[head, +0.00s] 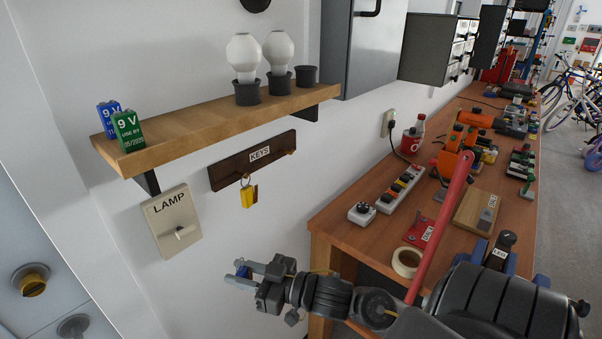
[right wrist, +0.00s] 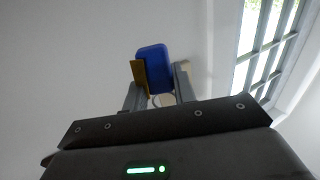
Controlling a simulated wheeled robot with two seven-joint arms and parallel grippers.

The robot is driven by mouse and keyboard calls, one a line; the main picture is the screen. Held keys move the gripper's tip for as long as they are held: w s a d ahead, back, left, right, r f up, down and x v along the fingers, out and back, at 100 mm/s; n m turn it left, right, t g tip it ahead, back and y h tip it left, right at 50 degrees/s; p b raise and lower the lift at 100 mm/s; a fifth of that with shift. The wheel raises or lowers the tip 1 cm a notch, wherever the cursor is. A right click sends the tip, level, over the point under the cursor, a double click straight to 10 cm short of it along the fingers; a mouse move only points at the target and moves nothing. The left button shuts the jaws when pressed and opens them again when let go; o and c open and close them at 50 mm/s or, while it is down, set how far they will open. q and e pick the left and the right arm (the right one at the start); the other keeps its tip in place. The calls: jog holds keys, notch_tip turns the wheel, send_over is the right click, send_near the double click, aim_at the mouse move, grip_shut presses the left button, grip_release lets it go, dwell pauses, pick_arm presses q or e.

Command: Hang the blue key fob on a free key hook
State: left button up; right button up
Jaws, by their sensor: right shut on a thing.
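My right gripper (head: 247,275) reaches in low at the centre of the head view, below the key rack and apart from it. It is shut on the blue key fob (head: 243,271). In the right wrist view the blue fob (right wrist: 152,68) stands out past the fingertips (right wrist: 157,90), with a brass-coloured key beside it and part of a ring near the fingers. The dark wooden key rack (head: 225,174) labelled KEYS is on the wall. A yellow fob (head: 249,196) hangs by a ring from a hook near its middle. Small hooks show near its right end. My left gripper is not in view.
A wooden shelf (head: 200,123) above the rack holds bulbs and 9 V batteries. A LAMP switch plate (head: 172,222) is on the wall to the left. A cluttered workbench (head: 340,215) stands at right. The wall below the rack is clear.

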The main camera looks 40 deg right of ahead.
pick_arm(q)
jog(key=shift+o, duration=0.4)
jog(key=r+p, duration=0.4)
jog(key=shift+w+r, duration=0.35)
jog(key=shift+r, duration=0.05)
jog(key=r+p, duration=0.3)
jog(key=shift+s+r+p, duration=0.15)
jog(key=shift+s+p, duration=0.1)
jog(key=shift+p, duration=0.15)
pick_arm(e)
jog(key=d+r+m+h, duration=0.3)
jog(key=d+r, duration=0.4)
jog(key=d, duration=0.4)
jog(key=d+r+m+h, duration=0.4)
jog(key=d+r, duration=0.4)
jog(key=d, duration=0.3)
jog(key=shift+s+d, duration=0.15)
jog(key=shift+d, duration=0.15)
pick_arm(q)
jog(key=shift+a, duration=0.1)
pick_arm(e)
jog(key=b+x, duration=0.5)
jog(key=x, duration=0.4)
jog(key=shift+w+r, duration=0.15)
jog(key=shift+w, duration=0.2)
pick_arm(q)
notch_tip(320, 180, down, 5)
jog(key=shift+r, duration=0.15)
